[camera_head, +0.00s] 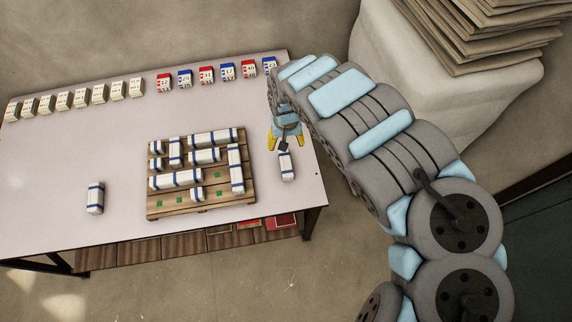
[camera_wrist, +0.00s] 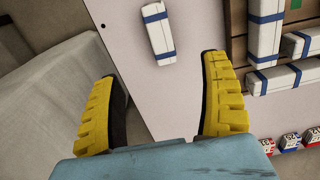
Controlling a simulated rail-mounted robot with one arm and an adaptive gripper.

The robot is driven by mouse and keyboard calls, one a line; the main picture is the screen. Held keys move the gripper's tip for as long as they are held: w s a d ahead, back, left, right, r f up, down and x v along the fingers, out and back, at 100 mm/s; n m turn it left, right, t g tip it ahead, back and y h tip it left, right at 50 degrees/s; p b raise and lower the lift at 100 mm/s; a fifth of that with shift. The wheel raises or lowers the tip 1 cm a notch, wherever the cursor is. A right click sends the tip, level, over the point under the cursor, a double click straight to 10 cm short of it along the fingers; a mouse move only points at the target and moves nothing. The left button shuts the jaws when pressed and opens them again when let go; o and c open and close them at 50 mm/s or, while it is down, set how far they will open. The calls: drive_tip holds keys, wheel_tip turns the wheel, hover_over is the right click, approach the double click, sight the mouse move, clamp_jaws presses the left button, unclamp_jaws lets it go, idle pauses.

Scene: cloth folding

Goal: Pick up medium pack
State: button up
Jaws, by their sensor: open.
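A white pack with blue bands (camera_head: 287,167) lies alone on the table's right part, right of the wooden pallet. It also shows in the wrist view (camera_wrist: 158,33), top centre, just beyond my fingertips and between their lines. My gripper (camera_head: 285,141) has yellow fingers spread wide and empty; in the wrist view it (camera_wrist: 162,68) frames bare table. Another similar white pack (camera_head: 95,198) lies alone on the left of the table. I cannot tell by label which is the medium pack.
The wooden pallet (camera_head: 205,207) holds several white packs of different lengths, with green squares in its empty spots. Small blocks, white (camera_head: 81,97) and red or blue (camera_head: 206,75), line the table's back edge.

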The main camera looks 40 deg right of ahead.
drive_tip(key=b, duration=0.3)
hover_over(286, 162)
drive_tip(key=f, duration=1.1)
drive_tip(key=shift+s+a, duration=0.4)
drive_tip(key=shift+w+d+f+b, duration=0.15)
drive_tip(key=shift+f+b, duration=0.15)
drive_tip(key=shift+f, duration=1)
drive_tip(key=shift+w+f, duration=0.2)
drive_tip(key=shift+f, duration=0.3)
drive_tip(key=shift+f+b, duration=0.45)
drive_tip(key=shift+f, duration=0.9)
drive_tip(key=shift+d, duration=0.1)
drive_tip(key=c, duration=1.3)
